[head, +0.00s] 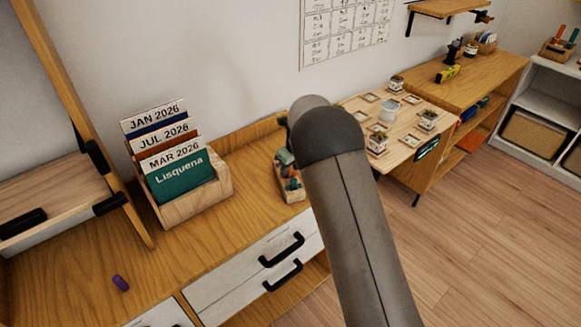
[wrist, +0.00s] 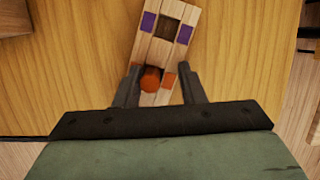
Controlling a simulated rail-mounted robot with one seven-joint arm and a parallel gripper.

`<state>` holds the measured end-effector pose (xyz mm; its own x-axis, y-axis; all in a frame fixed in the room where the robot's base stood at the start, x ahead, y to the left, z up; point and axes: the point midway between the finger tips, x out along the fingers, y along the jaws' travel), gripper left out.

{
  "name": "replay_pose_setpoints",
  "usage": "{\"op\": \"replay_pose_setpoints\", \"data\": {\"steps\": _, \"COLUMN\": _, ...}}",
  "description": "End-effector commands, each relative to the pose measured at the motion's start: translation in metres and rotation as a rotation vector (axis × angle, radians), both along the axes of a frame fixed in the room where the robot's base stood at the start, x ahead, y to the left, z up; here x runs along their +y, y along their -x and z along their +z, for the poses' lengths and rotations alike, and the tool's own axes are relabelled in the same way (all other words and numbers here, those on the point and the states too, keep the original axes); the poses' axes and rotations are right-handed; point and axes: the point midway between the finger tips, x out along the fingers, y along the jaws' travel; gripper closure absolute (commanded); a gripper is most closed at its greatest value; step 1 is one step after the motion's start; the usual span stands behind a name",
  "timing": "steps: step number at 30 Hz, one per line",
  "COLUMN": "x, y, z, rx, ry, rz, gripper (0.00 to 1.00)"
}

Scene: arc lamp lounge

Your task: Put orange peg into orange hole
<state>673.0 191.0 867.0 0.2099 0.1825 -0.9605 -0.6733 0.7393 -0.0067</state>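In the wrist view a pale wooden peg block (wrist: 167,50) lies on the desk, with purple marks beside a dark square hole (wrist: 168,27). An orange peg (wrist: 150,79) is at the block's near part, with an orange mark (wrist: 168,80) to its right. I cannot tell whether the peg sits in a hole or stands above it. My gripper (wrist: 160,74) is open around the peg and the block. The peg is close to the left finger, with a gap before the right finger. In the head view the block (head: 292,196) is partly hidden by my arm.
A purple peg (head: 120,283) lies on the desk (head: 75,265) at front left. A wooden card holder (head: 195,201) with tall cards stands left of the block. Black drawer handles (head: 282,250) stick out below. A low table (head: 390,147) with jars is to the right.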

Motion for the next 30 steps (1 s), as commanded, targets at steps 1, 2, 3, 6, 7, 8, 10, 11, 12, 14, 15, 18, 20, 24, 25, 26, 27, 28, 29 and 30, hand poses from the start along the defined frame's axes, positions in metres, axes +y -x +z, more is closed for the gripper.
{"op": "replay_pose_setpoints", "data": {"steps": 1, "x": 0.002, "y": 0.007, "z": -0.01, "rx": 0.024, "ry": 0.003, "rz": 0.006, "gripper": 0.61}}
{"op": "replay_pose_setpoints", "data": {"steps": 2, "x": 0.003, "y": 0.007, "z": -0.009, "rx": 0.025, "ry": 0.003, "rz": 0.006, "gripper": 0.61}}
{"op": "replay_pose_setpoints", "data": {"steps": 3, "x": 0.003, "y": 0.008, "z": -0.007, "rx": 0.026, "ry": 0.003, "rz": 0.006, "gripper": 0.61}}
{"op": "replay_pose_setpoints", "data": {"steps": 6, "x": 0.002, "y": 0.008, "z": 0.004, "rx": 0.025, "ry": 0.003, "rz": 0.007, "gripper": 0.61}}
{"op": "replay_pose_setpoints", "data": {"steps": 7, "x": 0.001, "y": 0.009, "z": 0.01, "rx": 0.022, "ry": 0.002, "rz": 0.007, "gripper": 0.61}}
{"op": "replay_pose_setpoints", "data": {"steps": 8, "x": 0.0, "y": 0.009, "z": 0.016, "rx": 0.02, "ry": 0.002, "rz": 0.006, "gripper": 0.61}}
{"op": "replay_pose_setpoints", "data": {"steps": 10, "x": -0.003, "y": 0.012, "z": 0.032, "rx": 0.017, "ry": 0.001, "rz": 0.006, "gripper": 0.61}}
{"op": "replay_pose_setpoints", "data": {"steps": 11, "x": -0.004, "y": 0.013, "z": 0.039, "rx": 0.016, "ry": 0.0, "rz": 0.006, "gripper": 0.61}}
{"op": "replay_pose_setpoints", "data": {"steps": 12, "x": -0.006, "y": 0.015, "z": 0.049, "rx": 0.016, "ry": 0.0, "rz": 0.007, "gripper": 0.61}}
{"op": "replay_pose_setpoints", "data": {"steps": 14, "x": -0.009, "y": 0.017, "z": 0.062, "rx": 0.014, "ry": 0.001, "rz": 0.006, "gripper": 0.61}}
{"op": "replay_pose_setpoints", "data": {"steps": 15, "x": -0.011, "y": 0.019, "z": 0.071, "rx": 0.014, "ry": 0.0, "rz": 0.005, "gripper": 0.61}}
{"op": "replay_pose_setpoints", "data": {"steps": 18, "x": -0.014, "y": 0.022, "z": 0.09, "rx": 0.014, "ry": 0.0, "rz": 0.005, "gripper": 0.61}}
{"op": "replay_pose_setpoints", "data": {"steps": 20, "x": -0.016, "y": 0.024, "z": 0.1, "rx": 0.013, "ry": 0.001, "rz": 0.005, "gripper": 0.61}}
{"op": "replay_pose_setpoints", "data": {"steps": 24, "x": -0.019, "y": 0.026, "z": 0.114, "rx": 0.013, "ry": 0.001, "rz": 0.004, "gripper": 0.61}}
{"op": "replay_pose_setpoints", "data": {"steps": 25, "x": -0.02, "y": 0.027, "z": 0.116, "rx": 0.013, "ry": 0.001, "rz": 0.004, "gripper": 0.61}}
{"op": "replay_pose_setpoints", "data": {"steps": 26, "x": -0.02, "y": 0.027, "z": 0.117, "rx": 0.013, "ry": 0.001, "rz": 0.003, "gripper": 0.61}}
{"op": "replay_pose_setpoints", "data": {"steps": 27, "x": -0.02, "y": 0.027, "z": 0.119, "rx": 0.013, "ry": 0.001, "rz": 0.003, "gripper": 0.61}}
{"op": "replay_pose_setpoints", "data": {"steps": 28, "x": -0.02, "y": 0.028, "z": 0.119, "rx": 0.013, "ry": 0.001, "rz": 0.003, "gripper": 0.61}}
{"op": "replay_pose_setpoints", "data": {"steps": 29, "x": -0.02, "y": 0.028, "z": 0.119, "rx": 0.014, "ry": 0.001, "rz": 0.003, "gripper": 0.61}}
{"op": "replay_pose_setpoints", "data": {"steps": 30, "x": -0.021, "y": 0.028, "z": 0.12, "rx": 0.013, "ry": 0.002, "rz": 0.005, "gripper": 0.61}}
